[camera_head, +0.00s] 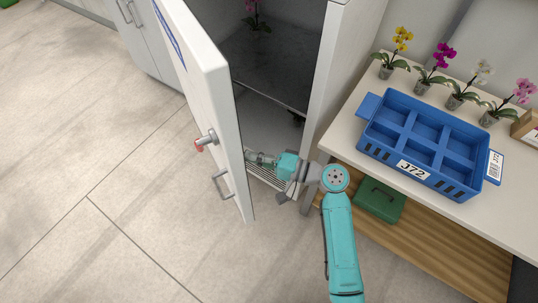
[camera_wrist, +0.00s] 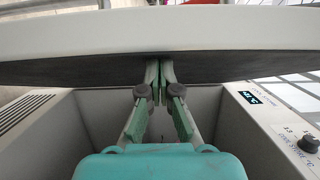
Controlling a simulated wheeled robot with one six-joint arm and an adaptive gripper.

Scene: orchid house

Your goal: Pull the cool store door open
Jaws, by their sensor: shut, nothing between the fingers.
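The white cool store door (camera_head: 212,100) stands partly open, swung out to the left of the cabinet opening. Its outer face carries a grey bar handle (camera_head: 222,184) and a latch with a red tip (camera_head: 205,141). My gripper (camera_head: 250,157) is in the gap between door and cabinet, on the door's inner side. In the wrist view my gripper (camera_wrist: 160,68) is shut and empty, its fingertips at the dark inner face of the door (camera_wrist: 85,68). I cannot tell whether they touch it. The handle is hidden in the wrist view.
A white bench (camera_head: 345,142) at right carries a blue crate (camera_head: 366,107) and several potted orchids. A green box (camera_head: 379,201) sits on the wooden shelf below. A potted orchid (camera_head: 257,20) shows inside the cool store. The tiled floor left of the door is clear.

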